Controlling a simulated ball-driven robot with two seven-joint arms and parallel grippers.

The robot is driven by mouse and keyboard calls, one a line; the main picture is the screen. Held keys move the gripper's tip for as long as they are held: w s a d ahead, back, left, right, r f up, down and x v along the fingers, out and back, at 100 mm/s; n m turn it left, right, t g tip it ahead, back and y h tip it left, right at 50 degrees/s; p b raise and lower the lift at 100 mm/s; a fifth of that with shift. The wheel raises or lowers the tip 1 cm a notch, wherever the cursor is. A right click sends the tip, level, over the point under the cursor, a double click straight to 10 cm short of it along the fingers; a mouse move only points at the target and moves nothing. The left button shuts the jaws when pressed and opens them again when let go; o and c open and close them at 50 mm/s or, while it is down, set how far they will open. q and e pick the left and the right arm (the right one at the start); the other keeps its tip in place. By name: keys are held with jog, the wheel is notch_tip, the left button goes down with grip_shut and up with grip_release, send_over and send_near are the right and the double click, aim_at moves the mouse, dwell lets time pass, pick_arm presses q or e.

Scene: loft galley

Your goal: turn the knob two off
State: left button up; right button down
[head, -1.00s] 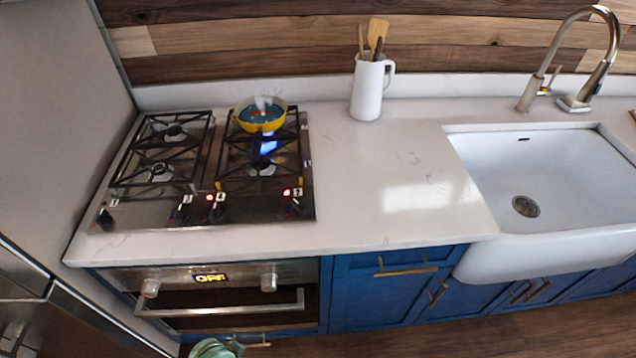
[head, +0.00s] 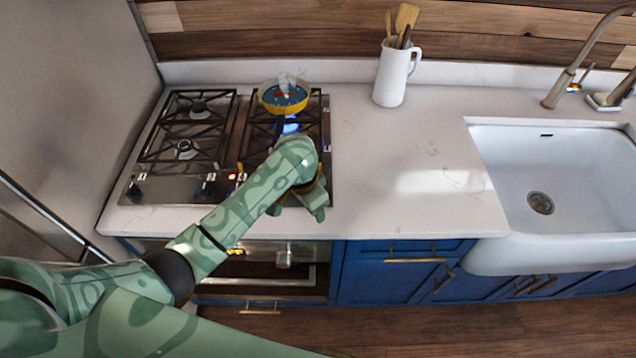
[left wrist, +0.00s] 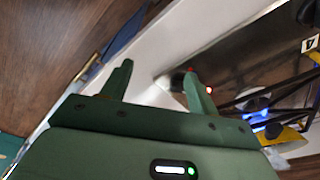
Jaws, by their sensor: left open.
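Knob two stood with a lit red lamp at the cooktop's front right corner; in the head view my left arm now hides it. My left gripper (head: 299,207) is over that corner, open. In the left wrist view, its fingers (left wrist: 158,72) are spread, and a dark knob (left wrist: 167,83) with a red light shows between and beyond them. I cannot tell whether they touch it. The cooktop (head: 150,191) has a blue flame (head: 290,126) on its right side, also visible in the left wrist view (left wrist: 264,119). My right gripper is not in view.
A yellow-rimmed bowl (head: 284,98) with steam rising stands on the back right burner. Another red light (head: 232,177) glows on the front panel.

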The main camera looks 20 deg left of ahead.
pick_arm(q)
jog(key=w+r+g, duration=0.2)
jog(key=w+r, duration=0.6)
jog(key=r, duration=0.4)
jog(key=shift+y, duration=0.4)
jog(key=f+b, duration=0.2)
jog(key=f, duration=0.3)
jog(key=f+b, duration=0.3)
jog(key=f, duration=0.2)
jog(key=f+b, duration=0.3)
jog(key=f, duration=0.3)
jog(key=shift+a, duration=0.3)
jog(key=c, duration=1)
